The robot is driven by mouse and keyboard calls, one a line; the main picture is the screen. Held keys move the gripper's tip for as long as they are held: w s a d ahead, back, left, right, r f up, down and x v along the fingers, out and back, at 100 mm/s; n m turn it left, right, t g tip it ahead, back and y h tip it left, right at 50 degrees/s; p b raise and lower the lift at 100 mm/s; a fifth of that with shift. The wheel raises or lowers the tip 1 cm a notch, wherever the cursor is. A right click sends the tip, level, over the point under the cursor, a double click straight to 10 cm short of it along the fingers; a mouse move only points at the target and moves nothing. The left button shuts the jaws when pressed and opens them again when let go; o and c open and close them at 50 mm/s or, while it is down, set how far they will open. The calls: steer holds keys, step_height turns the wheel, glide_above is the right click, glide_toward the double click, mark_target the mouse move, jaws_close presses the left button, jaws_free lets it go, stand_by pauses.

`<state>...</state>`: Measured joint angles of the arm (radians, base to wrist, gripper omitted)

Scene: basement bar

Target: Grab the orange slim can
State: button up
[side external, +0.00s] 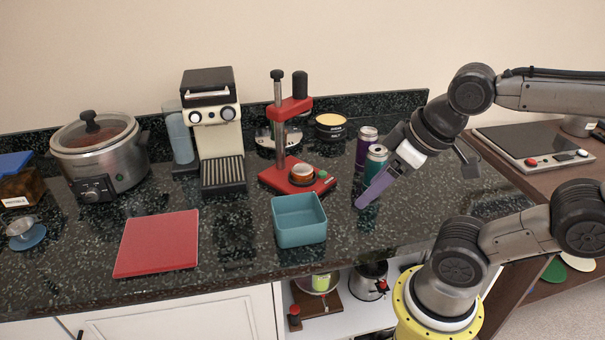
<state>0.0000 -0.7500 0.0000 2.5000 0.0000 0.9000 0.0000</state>
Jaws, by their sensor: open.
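No orange slim can is clearly visible. Two slim cans stand on the dark counter right of centre: a purple one (367,143) and a teal one (376,158) just in front of it. My gripper (364,200) is open and reaches down and left from the right side, its purple finger in front of the cans in the picture. This finger hides the lower part of the teal can. The other finger is hidden, and whether the gripper touches a can cannot be told.
Further left are a coffee machine (211,120), a red mat (157,243) and a slow cooker (97,160). A scale (530,143) sits right.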

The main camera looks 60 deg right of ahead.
steer(key=o, duration=0.5)
